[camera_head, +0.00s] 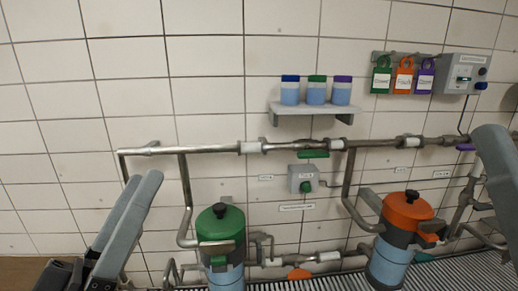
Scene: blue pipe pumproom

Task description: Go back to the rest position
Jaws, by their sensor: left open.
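A green-topped pump (221,225) and an orange-topped pump (405,212) stand below grey wall pipes (205,149). A shelf (300,109) holds three jars. Padlocks (403,75) hang beside a control box (465,73). Bare tiled wall lies at left.

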